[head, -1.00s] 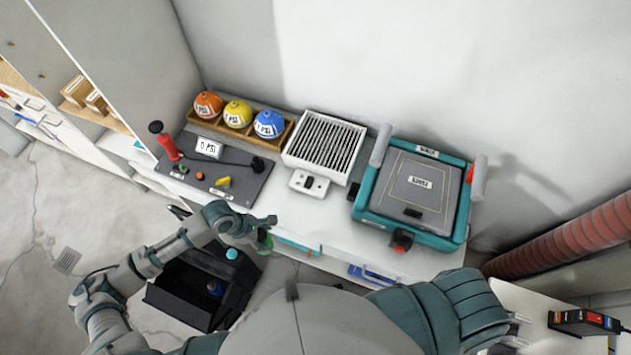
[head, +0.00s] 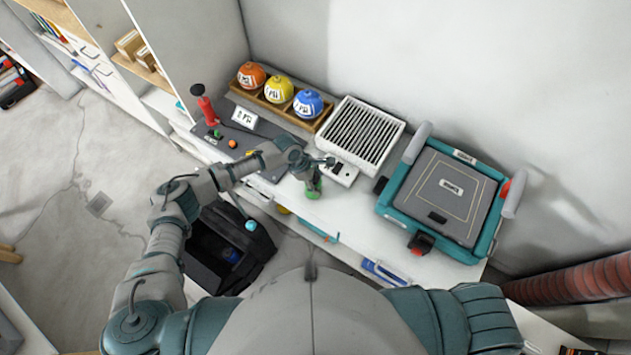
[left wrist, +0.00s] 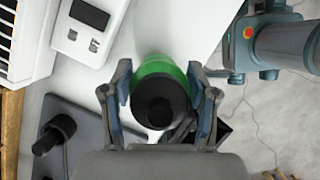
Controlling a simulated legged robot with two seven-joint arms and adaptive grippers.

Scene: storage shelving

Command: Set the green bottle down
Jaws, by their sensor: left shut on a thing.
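The green bottle (left wrist: 160,68) with a black cap is between the two fingers of my left gripper (left wrist: 162,98) in the left wrist view, and the gripper is shut on it. In the head view my left gripper (head: 312,166) is over the white tabletop (head: 351,216), near its front edge. The bottle's green lower part (head: 313,191) shows below the gripper, upright or nearly so. I cannot tell whether its base touches the tabletop. My right gripper is not in view.
A white slatted device (head: 358,134) stands just behind the bottle. A teal-framed machine (head: 441,198) is to the right. A grey panel with a red lever (head: 206,106) is at the left. Orange, yellow and blue balls (head: 308,103) sit in a wooden rack. A black open bin (head: 210,262) is on the floor.

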